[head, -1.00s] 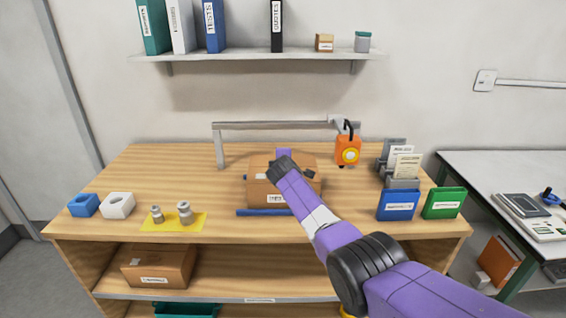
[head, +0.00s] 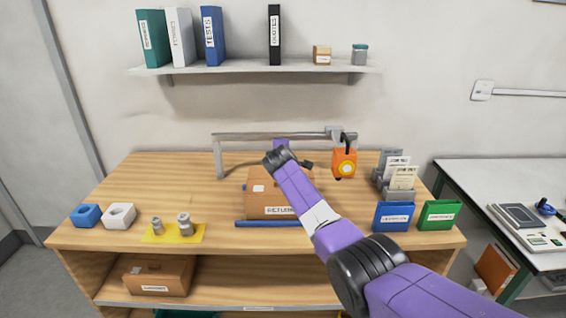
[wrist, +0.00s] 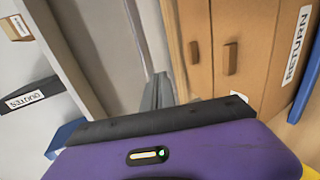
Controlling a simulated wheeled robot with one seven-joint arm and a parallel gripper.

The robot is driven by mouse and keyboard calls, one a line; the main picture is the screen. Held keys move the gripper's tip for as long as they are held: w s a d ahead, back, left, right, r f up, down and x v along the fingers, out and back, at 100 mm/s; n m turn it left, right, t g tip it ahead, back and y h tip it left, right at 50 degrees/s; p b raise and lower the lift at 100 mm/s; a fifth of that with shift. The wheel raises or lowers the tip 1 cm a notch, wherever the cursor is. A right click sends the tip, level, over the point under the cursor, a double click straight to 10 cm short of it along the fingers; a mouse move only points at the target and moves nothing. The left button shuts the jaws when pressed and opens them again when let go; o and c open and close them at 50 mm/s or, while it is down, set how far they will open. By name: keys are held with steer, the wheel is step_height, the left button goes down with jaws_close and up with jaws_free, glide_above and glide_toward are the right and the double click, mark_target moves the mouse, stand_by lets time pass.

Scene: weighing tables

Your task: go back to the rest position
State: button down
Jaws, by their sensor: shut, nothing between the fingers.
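My purple arm reaches in from the lower right in the head view. In the wrist view, my gripper (wrist: 160,92) shows as grey fingers together beyond the dark edge of the purple hand, with nothing held. The carton (wrist: 262,60) fills the right of that view, apart from the fingers as far as I can tell.
The carton stands on the wooden table (head: 140,185), behind a blue bar (head: 262,224). A grey rail (head: 270,136) with an orange hanging device (head: 343,164) rises behind. Metal weights on a yellow mat (head: 190,238) stand left; blue (head: 393,217) and green (head: 438,215) bins stand right.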

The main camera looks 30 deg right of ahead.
step_height(320, 180, up, 7)
steer(key=b, duration=0.1)
steer(key=shift+r, duration=0.15)
